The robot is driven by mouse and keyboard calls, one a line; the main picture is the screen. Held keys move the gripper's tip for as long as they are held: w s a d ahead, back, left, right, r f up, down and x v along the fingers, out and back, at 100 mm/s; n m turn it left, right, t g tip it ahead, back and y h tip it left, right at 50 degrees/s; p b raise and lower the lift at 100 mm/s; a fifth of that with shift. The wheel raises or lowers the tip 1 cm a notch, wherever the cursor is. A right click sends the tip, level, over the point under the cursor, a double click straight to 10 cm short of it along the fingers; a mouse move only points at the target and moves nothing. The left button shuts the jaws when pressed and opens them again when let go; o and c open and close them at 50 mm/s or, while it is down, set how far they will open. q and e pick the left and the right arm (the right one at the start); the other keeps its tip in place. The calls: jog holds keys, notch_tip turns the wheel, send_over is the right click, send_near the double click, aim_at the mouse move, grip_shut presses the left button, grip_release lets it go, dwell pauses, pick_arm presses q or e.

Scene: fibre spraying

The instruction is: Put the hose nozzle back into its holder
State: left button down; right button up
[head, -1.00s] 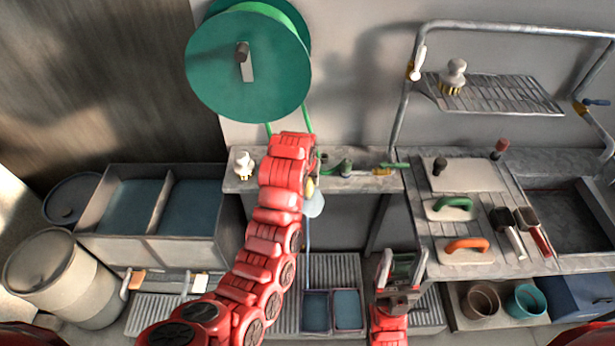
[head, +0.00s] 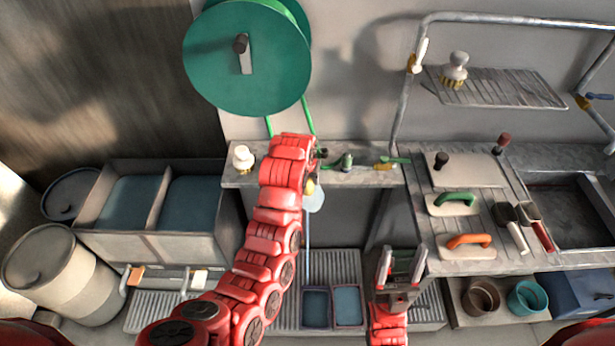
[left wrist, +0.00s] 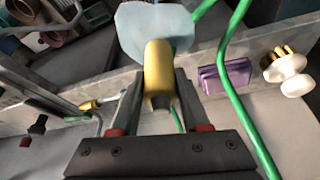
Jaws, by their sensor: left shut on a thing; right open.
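My left gripper (left wrist: 158,98) is shut on a yellow cylindrical piece, seemingly the hose nozzle (left wrist: 158,65), in the left wrist view. A pale blue rounded shape (left wrist: 150,28) lies just beyond its end; whether they touch is unclear. In the head view, my red left wrist hides most of that gripper; a bit of the yellow nozzle (head: 310,187) shows beside it, at the grey ledge's front edge, above the pale blue shape (head: 315,202). I cannot clearly make out the holder. My right gripper (head: 403,262) is open and empty, low in front of the bench.
A green hose reel (head: 245,60) hangs above the ledge (head: 360,178). Green hose (left wrist: 232,75) runs close by the left gripper. Green fittings (head: 345,161) and a white-handled brush (head: 243,157) sit on the ledge. The right bench holds trowels (head: 468,241) and brushes.

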pick_arm(q)
jog(key=shift+c, duration=1.6)
grip_release()
jog(key=shift+r, duration=0.15)
jog(key=p+v, duration=0.6)
jog(key=v, duration=1.1)
jog(key=shift+s+p, duration=0.15)
jog(key=shift+p, duration=0.2)
jog(key=shift+s, duration=0.1)
